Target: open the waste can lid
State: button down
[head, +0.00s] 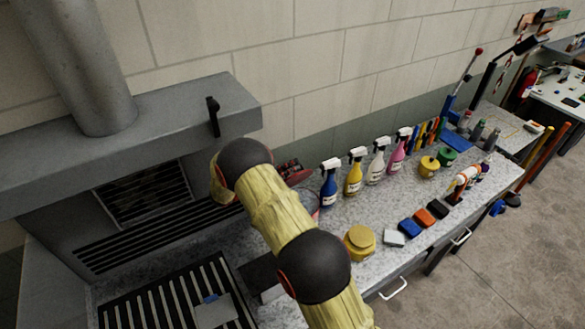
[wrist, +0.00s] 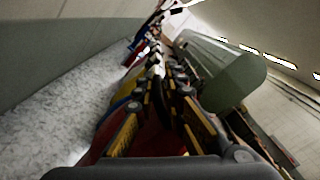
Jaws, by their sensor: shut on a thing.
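A red part (head: 293,170), which looks like the waste can's lid, shows just right of my arm's wrist in the head view. A thin reddish edge shows below it, and my arm hides most of the can. In the wrist view a dark red surface (wrist: 150,142) lies between the yellow-and-black fingers of my gripper (wrist: 160,88). My gripper is shut on this red part. The exact contact is dark and hard to make out. Whether the lid is raised cannot be told.
Spray bottles in blue (head: 328,188), yellow (head: 353,176), white and pink stand right of my arm on the speckled counter (head: 385,262). A yellow round container (head: 359,242) sits near the front. A grey hood (head: 160,125) and a slotted grate (head: 150,300) are at left.

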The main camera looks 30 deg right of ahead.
jog(key=shift+f, duration=0.1)
jog(key=c, duration=2)
grip_release()
jog(key=shift+w+f, duration=0.1)
jog(key=shift+w, duration=0.05)
jog(key=shift+o, duration=0.2)
jog(key=shift+a, duration=0.1)
jog(key=a, duration=1.1)
jog(key=shift+w+a, duration=0.3)
jog(key=shift+a, duration=0.1)
jog(key=shift+c, duration=0.5)
